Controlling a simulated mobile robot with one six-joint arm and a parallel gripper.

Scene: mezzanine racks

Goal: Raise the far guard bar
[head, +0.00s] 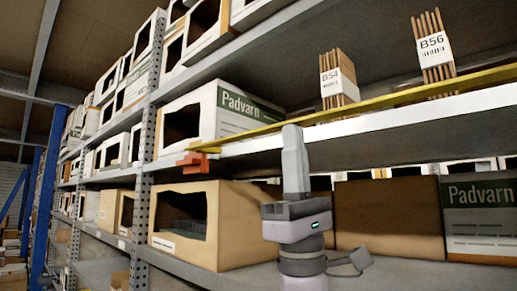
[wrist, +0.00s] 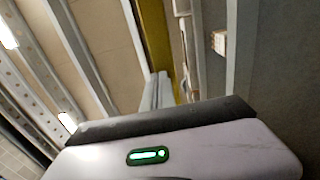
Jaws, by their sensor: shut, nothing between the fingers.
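A yellow guard bar (head: 400,97) runs along the front of the middle shelf in the head view, from an orange bracket (head: 196,161) at its left end to beyond the right edge. It is the only guard bar I can make out. My gripper (head: 292,130) is shut and empty, pointing up, with its tips at the bar's lower edge in the picture. In the wrist view the yellow bar (wrist: 154,38) runs up from just beyond my gripper (wrist: 160,76). I cannot tell whether the tips touch the bar.
A Padvarn box (head: 245,112) and bundles marked B54 (head: 331,85) and B56 (head: 434,47) stand on the shelf behind the bar. An open brown box (head: 235,225) is on the shelf below, left of my arm. A perforated upright (head: 143,190) stands farther left.

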